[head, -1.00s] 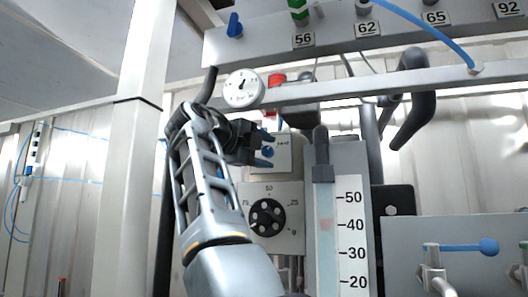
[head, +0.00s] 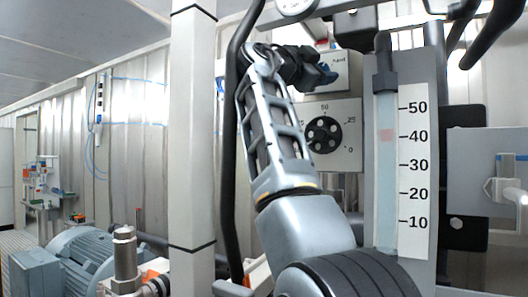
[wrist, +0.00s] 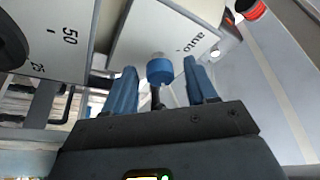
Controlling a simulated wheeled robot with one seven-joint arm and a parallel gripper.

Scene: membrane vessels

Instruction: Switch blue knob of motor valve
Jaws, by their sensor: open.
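The blue knob (wrist: 160,71) sits on the pale face of the motor valve box (wrist: 150,35), beside the printed word "auto". In the wrist view it lies between my two blue fingertips, with a gap on each side. My gripper (wrist: 159,66) is open and holds nothing. In the head view my gripper (head: 325,74) is in front of the valve box (head: 345,60) and largely covers the knob there. Whether the knob is fully between the finger pads in depth is hard to tell.
Below the valve box is a black dial (head: 323,135) on a scaled plate. To its right stands a flow gauge (head: 386,170) with a numbered scale. A vertical post (head: 193,130) and black pipe stand left of my arm. A red-capped part (wrist: 250,8) is near the right finger.

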